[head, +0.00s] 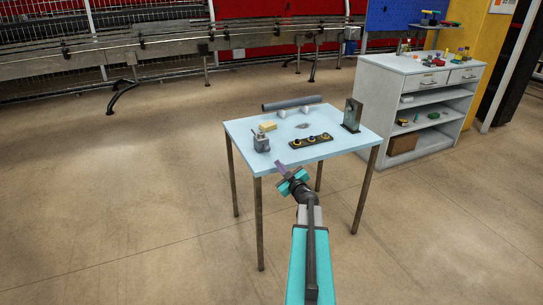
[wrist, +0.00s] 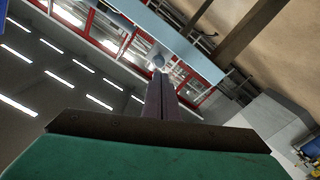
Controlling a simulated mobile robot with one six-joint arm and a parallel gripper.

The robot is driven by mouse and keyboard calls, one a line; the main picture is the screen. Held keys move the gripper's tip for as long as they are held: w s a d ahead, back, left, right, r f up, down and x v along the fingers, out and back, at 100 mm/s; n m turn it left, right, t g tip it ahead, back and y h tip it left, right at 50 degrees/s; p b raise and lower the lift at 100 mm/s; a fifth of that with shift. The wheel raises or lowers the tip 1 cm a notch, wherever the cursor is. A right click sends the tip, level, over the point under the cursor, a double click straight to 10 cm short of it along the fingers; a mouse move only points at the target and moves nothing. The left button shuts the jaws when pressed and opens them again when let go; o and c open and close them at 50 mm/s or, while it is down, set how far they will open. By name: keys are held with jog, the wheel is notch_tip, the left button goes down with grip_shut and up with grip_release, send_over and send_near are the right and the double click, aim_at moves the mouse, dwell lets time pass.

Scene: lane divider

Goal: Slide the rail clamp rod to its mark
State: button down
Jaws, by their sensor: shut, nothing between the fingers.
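A light blue table (head: 243,126) stands ahead of me. A long grey rod (head: 290,104) lies along its back edge, behind two small white cone-like pieces (head: 305,110). A metal upright bracket (head: 352,115) stands at the right end, and a small grey metal device (head: 261,142) at the front left. I cannot tell which is the rail clamp rod, and no mark is clear. My gripper (head: 279,164) is shut and empty, just off the table's front edge. Its fingers (wrist: 160,84) are together in the wrist view, where a table edge (wrist: 178,42) crosses beyond them.
A dark strip with several knobs (head: 310,141) lies near the front edge. A yellow block (head: 267,126) and a dark patch (head: 302,126) are on the tabletop. A grey shelf cabinet (head: 400,82) stands behind right. The floor left of the table is clear.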

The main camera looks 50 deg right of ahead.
aim_at(269, 150)
jog(key=shift+s+a+r+n+b, duration=0.2)
jog(key=shift+s+n+b, duration=0.75)
jog(key=shift+n, duration=4.1)
jog(key=shift+s+a+f+n+b, duration=0.3)
jog(key=shift+n+b, duration=1.1)
jog(key=shift+n, duration=3.6)
jog(key=shift+s+a+r+n+b, duration=0.25)
jog(key=shift+s+n+b, duration=0.8)
jog(key=shift+n, duration=4)
jog(key=shift+w+d, duration=0.1)
jog(key=shift+w, duration=0.15)
jog(key=shift+p+x, duration=1.3)
jog(key=shift+x, duration=5.55)
